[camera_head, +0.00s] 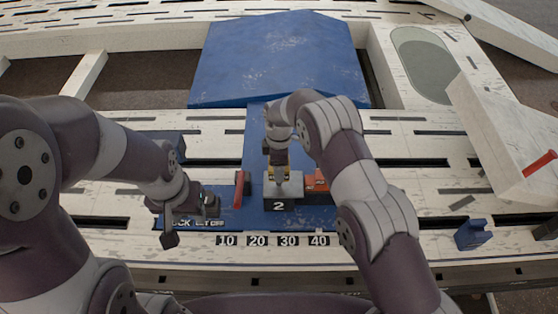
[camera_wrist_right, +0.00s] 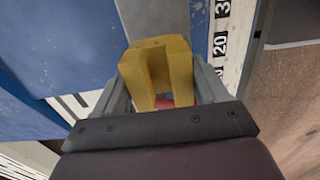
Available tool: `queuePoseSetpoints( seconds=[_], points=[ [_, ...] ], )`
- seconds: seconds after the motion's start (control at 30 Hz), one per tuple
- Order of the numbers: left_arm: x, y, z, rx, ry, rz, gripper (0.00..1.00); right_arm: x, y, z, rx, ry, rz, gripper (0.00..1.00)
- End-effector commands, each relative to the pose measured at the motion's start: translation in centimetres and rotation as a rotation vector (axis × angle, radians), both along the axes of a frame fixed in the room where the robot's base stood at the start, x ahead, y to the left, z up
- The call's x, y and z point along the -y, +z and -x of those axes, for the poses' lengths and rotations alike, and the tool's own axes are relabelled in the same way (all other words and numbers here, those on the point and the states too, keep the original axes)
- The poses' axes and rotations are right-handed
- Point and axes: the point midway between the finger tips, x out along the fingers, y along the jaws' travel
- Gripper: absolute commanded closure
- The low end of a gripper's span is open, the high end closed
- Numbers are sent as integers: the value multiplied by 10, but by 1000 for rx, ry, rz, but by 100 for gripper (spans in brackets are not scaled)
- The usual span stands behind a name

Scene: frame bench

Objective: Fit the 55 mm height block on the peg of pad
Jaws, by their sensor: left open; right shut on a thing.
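My right gripper (camera_head: 279,160) is shut on a yellow block (camera_wrist_right: 153,60), which has a slot in its near side in the right wrist view. No height mark is legible on it. In the head view the yellow block (camera_head: 279,173) is just above the grey top of a pad (camera_head: 279,205) marked 2. I cannot tell whether it touches the pad, and the peg is hidden. My left gripper (camera_head: 190,221) is open and empty, low over the front of the bench at the left.
A red upright piece (camera_head: 240,188) stands left of the pad, and a red block (camera_head: 315,183) right of it. Number labels (camera_head: 272,240) line the front. A large blue panel (camera_head: 280,60) lies behind. A small blue block (camera_head: 473,234) stands at the right.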

Motion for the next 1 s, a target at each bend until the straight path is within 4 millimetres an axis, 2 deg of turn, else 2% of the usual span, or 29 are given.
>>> queuePoseSetpoints(
  seconds=[0.03, 0.2, 1.0],
  points=[
    [0, -6, 0, 0, 0, 0, 57, 0, -7, -1, 3, 0, -1, 88],
    [0, -9, 0, 0, 0, 0, 57, 0, -13, -1, 4, 0, -2, 88],
    [0, -7, 0, 0, 0, 0, 57, 0, -12, -1, 4, 0, -2, 88]
  ],
)
